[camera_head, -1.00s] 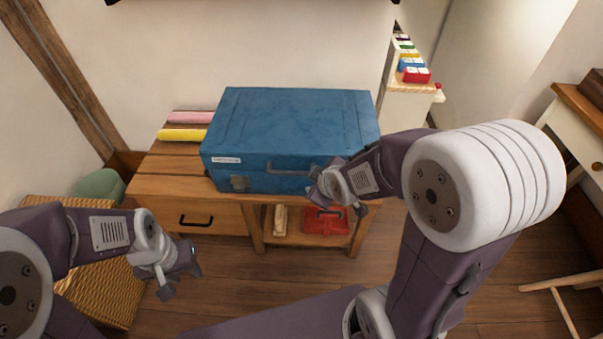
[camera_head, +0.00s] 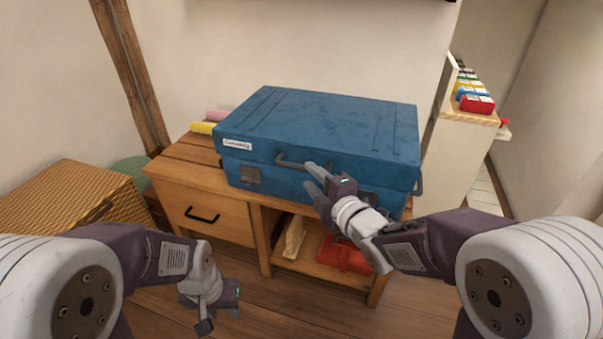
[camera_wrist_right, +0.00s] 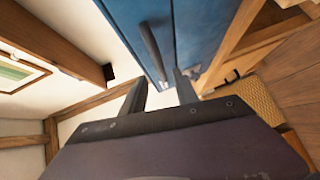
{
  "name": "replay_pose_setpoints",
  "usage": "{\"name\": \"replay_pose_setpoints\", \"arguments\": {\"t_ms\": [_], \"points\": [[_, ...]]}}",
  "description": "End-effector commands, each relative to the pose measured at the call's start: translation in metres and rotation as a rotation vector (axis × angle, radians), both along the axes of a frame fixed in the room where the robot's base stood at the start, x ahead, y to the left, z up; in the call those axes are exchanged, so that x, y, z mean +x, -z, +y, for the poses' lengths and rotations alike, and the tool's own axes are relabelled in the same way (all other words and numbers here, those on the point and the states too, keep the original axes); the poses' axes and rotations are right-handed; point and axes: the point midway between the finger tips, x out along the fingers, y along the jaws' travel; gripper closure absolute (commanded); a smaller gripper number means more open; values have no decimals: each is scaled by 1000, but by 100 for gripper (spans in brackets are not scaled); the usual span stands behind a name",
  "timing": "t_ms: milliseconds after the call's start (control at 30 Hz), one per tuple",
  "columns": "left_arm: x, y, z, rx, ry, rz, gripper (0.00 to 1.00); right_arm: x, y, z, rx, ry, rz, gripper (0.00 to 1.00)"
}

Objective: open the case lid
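The blue case (camera_head: 330,120) lies flat on the wooden table, its lid down. Its front has a dark handle (camera_head: 300,163), a white label and a metal latch (camera_head: 250,175) at the left; a second latch is partly hidden behind my right gripper. My right gripper (camera_head: 313,179) is in front of the case, close to the handle, fingers apart and empty. In the right wrist view the handle (camera_wrist_right: 151,52) shows just beyond the open fingers (camera_wrist_right: 160,90); I cannot tell whether they touch the case. My left gripper (camera_head: 219,308) hangs low at the left, open and empty, away from the case.
The wooden table (camera_head: 205,165) has a drawer at the left and a lower shelf with a red box (camera_head: 343,255). Pink and yellow rolls (camera_head: 205,127) lie behind the case. A wicker basket (camera_head: 70,200) stands left. A shelf with coloured items (camera_head: 476,103) stands right.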

Motion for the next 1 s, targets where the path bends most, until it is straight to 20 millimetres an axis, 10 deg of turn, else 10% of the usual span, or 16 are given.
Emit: {"name": "replay_pose_setpoints", "arguments": {"t_ms": [300,633,767,1000], "points": [[0,24,0,0,0,1,64,51,11,27,1,0,0,64],[0,24,0,0,0,0,64,57,10,30,0,1,1,64],[0,24,0,0,0,0,64,57,10,29,0,1,1,97],[0,24,0,0,0,0,64,57,10,29,0,1,1,100]]}}
